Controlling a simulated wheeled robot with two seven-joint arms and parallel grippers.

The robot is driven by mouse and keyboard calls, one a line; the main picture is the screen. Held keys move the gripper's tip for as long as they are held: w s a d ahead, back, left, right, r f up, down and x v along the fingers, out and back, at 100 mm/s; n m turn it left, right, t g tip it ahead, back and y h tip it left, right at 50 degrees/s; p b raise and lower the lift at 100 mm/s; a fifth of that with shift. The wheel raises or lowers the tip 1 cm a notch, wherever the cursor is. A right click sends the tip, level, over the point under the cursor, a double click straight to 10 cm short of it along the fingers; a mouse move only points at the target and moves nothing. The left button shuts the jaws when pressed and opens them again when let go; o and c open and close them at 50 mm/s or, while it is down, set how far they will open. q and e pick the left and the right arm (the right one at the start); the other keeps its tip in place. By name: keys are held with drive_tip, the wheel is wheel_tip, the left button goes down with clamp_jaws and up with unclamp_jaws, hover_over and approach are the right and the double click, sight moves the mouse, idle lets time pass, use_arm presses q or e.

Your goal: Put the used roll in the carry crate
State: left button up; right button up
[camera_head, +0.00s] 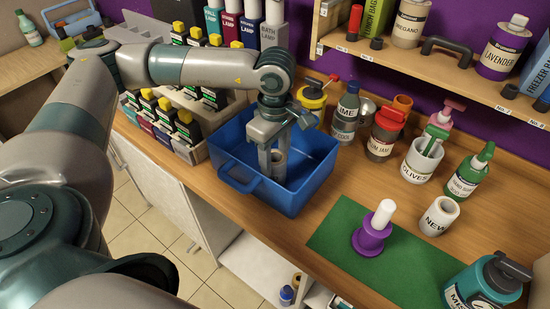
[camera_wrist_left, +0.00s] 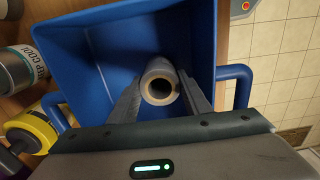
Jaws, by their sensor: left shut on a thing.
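The used roll (camera_head: 279,158), a pale hollow tube, stands between the fingers of my left gripper (camera_head: 273,165) inside the blue carry crate (camera_head: 305,190). In the left wrist view the roll (camera_wrist_left: 160,84) shows end-on, with its dark hole facing the camera. The gripper fingers (camera_wrist_left: 160,98) are shut on its two sides, and the crate's walls (camera_wrist_left: 65,60) surround it. I cannot tell whether the roll touches the crate floor. A white roll labelled NEW (camera_head: 438,216) stands on the counter to the right. My right gripper is not in view.
A purple holder with a white post (camera_head: 372,231) stands on a green mat (camera_head: 335,235). Bottles and jars, including a red-lidded jar (camera_head: 383,133), line the counter behind. A rack of dark boxes (camera_head: 190,130) is left of the crate. A shelf (camera_head: 440,68) hangs above right.

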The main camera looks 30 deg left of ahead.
use_arm(q)
drive_tip(key=o, duration=1.1)
drive_tip(key=shift+o, duration=0.2)
drive_tip(key=shift+r, duration=0.1)
drive_tip(key=shift+w+r, duration=0.1)
drive_tip(key=shift+r, duration=0.55)
drive_tip(key=shift+r+b, duration=0.3)
drive_tip(key=shift+r, duration=0.45)
wheel_tip(320, 180, up, 9)
drive_tip(key=b, duration=0.1)
drive_tip(key=shift+b, duration=0.4)
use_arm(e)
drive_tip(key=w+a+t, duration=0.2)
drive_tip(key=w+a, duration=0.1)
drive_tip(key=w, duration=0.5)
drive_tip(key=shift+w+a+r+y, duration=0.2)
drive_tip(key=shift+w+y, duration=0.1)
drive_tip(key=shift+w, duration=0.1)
use_arm(q)
drive_tip(key=shift+r, duration=0.1)
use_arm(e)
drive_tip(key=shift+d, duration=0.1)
